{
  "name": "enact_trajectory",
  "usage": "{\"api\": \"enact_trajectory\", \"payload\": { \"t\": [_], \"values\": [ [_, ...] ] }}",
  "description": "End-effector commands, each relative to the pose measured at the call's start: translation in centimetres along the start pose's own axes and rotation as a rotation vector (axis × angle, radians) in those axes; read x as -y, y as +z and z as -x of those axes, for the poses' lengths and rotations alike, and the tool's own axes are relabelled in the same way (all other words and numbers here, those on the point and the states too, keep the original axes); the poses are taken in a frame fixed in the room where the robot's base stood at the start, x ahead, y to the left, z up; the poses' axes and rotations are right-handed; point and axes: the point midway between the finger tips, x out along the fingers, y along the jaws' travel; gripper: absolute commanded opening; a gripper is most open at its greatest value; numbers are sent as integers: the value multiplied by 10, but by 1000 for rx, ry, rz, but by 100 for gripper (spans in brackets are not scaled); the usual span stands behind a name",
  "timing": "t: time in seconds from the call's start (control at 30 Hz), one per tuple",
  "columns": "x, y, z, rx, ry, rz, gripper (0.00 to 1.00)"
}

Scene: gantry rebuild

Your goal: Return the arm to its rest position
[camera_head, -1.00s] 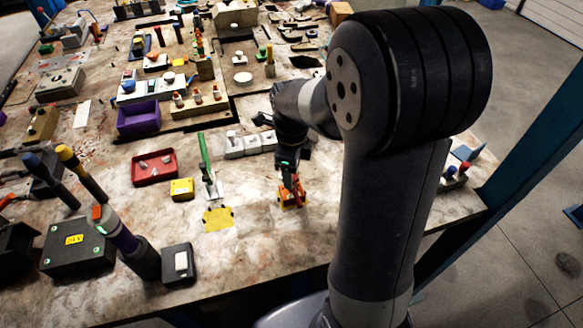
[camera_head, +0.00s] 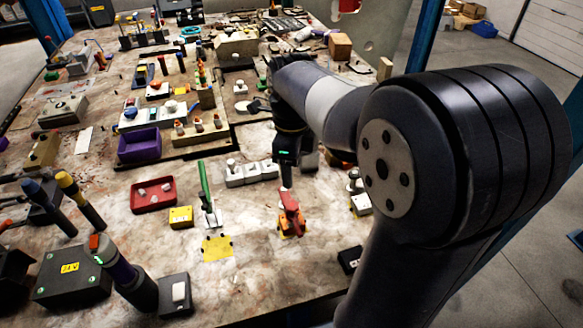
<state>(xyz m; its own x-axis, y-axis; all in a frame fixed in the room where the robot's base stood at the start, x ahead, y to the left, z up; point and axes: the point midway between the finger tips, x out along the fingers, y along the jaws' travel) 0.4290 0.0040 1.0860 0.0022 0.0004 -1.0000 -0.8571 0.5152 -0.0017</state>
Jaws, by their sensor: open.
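My arm comes in from the right, its large dark joint filling the right side. The forearm reaches left and the wrist points down over the table (camera_head: 255,270). My gripper (camera_head: 286,183) is open, partly hidden in its own dark shape. It is just behind and above an orange device with a red handle (camera_head: 290,222). I see nothing held in it. Whether its tips touch the red handle cannot be told from this view.
A green-handled clamp (camera_head: 207,195) stands left of the orange device, by a yellow patch (camera_head: 217,247). A red tray (camera_head: 153,194) and white blocks (camera_head: 251,173) lie nearby. The back is crowded; the front table is mostly bare.

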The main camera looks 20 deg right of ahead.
Motion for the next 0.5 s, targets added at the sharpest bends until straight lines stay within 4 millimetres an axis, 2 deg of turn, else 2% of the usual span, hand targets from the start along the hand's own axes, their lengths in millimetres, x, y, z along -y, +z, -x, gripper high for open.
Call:
{"api": "enact_trajectory", "payload": {
  "t": [0.17, 0.27, 0.5],
  "values": [
    [0, 0, -4, 0, 0, 0, 51],
    [0, 0, -14, -2, 2, 0, 51],
    [-1, -1, -58, -4, 6, 0, 51]
  ]
}}
